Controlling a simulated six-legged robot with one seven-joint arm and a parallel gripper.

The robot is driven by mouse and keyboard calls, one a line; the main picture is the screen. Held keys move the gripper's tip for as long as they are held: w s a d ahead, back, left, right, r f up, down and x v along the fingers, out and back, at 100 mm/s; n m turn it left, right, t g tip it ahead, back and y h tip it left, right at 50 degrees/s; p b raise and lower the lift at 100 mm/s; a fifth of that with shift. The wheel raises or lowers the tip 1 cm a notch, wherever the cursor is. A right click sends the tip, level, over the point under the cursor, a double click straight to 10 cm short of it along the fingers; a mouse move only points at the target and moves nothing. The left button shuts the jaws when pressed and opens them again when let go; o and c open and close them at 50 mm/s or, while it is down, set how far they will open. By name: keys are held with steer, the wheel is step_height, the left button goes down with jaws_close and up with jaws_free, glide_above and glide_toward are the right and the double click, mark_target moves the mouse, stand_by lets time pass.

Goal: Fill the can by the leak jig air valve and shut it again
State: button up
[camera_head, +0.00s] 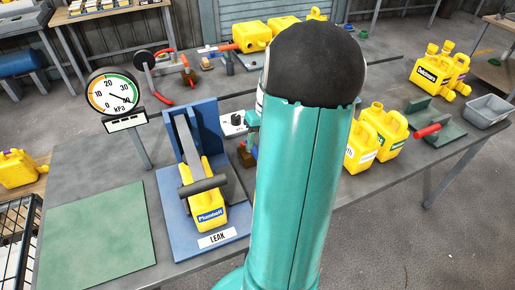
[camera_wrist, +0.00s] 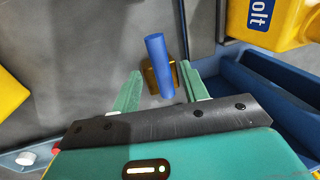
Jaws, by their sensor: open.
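The yellow can (camera_head: 208,212) labelled Plumbolt lies in the blue leak jig (camera_head: 170,205), under a dark crossbar (camera_head: 203,186). The can also shows at the upper right of the wrist view (camera_wrist: 262,20), with the jig's blue edge (camera_wrist: 270,85) below it. The gauge (camera_head: 112,92) has its needle pointing to the lower right, toward the high end. In the wrist view, the air valve has a brass body (camera_wrist: 150,82) and a blue handle (camera_wrist: 158,60). My gripper (camera_wrist: 160,67) is open, with its green fingers on either side of the handle. I cannot tell whether they touch it.
My arm hides the bench right of the jig in the head view. More yellow cans (camera_head: 375,135) stand right of my arm, near a green fixture with a red handle (camera_head: 428,130) and a grey tray (camera_head: 488,110). A green mat (camera_head: 95,235) left of the jig is clear.

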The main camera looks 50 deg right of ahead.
mark_target(255, 154)
steer(key=shift+w+a+f, duration=0.15)
steer(key=shift+f, duration=0.75)
steer(key=shift+w+a+f, duration=0.1)
steer(key=shift+f, duration=0.75)
steer(key=shift+c, duration=0.4)
jaws_close()
